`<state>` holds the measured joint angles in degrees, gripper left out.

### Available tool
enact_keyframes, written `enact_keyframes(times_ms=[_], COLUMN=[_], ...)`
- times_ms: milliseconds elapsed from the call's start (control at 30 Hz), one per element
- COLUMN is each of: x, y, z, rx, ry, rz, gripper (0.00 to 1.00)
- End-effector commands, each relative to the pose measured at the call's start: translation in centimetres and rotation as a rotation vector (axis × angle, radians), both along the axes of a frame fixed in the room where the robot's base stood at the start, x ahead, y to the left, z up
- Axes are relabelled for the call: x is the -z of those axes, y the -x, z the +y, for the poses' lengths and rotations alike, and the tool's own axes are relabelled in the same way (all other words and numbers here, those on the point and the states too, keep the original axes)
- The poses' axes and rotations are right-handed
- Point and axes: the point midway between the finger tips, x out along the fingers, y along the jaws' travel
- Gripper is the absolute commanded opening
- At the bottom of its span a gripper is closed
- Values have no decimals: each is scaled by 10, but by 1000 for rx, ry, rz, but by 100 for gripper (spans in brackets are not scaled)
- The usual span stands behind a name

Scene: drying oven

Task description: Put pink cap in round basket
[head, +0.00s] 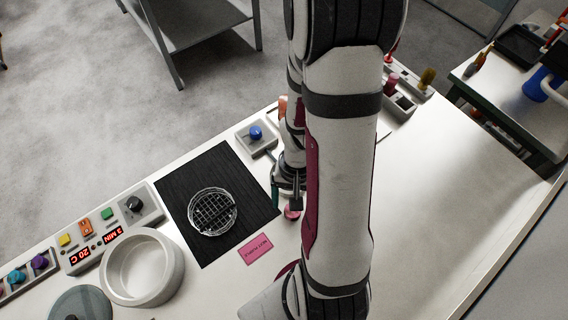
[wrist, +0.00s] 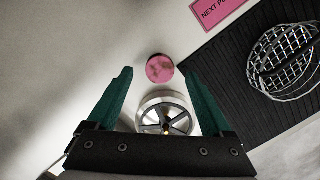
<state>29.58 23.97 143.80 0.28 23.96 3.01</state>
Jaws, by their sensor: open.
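The pink cap (wrist: 160,69) is a small round disc on the white table, just beyond and between my open fingertips in the wrist view. It also shows in the head view (head: 292,212), partly covered by my gripper. My gripper (wrist: 158,85) is open and empty, with green fingers either side of the line to the cap. The gripper shows in the head view (head: 288,190) above the table, largely behind my arm. The round basket (head: 213,212) is a wire mesh bowl on a black mat, left of the gripper; it also shows at the right of the wrist view (wrist: 288,62).
The black mat (head: 176,185) lies under the basket. A pink label (head: 256,248) lies between mat and arm. A white round bowl (head: 176,262), a grey lid (head: 82,304) and a control panel (head: 92,246) are at left. A blue-button box (head: 256,133) stands behind the mat.

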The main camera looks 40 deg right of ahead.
Motion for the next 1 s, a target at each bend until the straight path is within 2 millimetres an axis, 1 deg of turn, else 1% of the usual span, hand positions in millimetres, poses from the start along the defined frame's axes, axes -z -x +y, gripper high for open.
enact_keyframes(times_ms=[33, 133, 367, 400, 467, 500, 567, 600, 667, 700, 833, 1000], x=[9, 22, 24, 24, 24, 24, 24, 23, 23, 23, 23, 23], y=[2, 3, 2, 2, 2, 2, 2, 2, 2, 2, 2, 2], z=[2, 3, 2, 2, 2, 2, 2, 2, 2, 2, 2, 2], rx=[1, 1, 1, 1, 1, 1, 1, 0, 0, 0, 0, 0], ry=[-4, -1, 1, 1, 1, 1, 1, 1, 1, 1, 1, 1], rz=[6, 3, -1, -1, -1, -1, -1, -1, -1, -1, -1, -1], gripper=[84, 84, 84, 77, 66, 59, 48, 41, 30, 23, 0, 0])
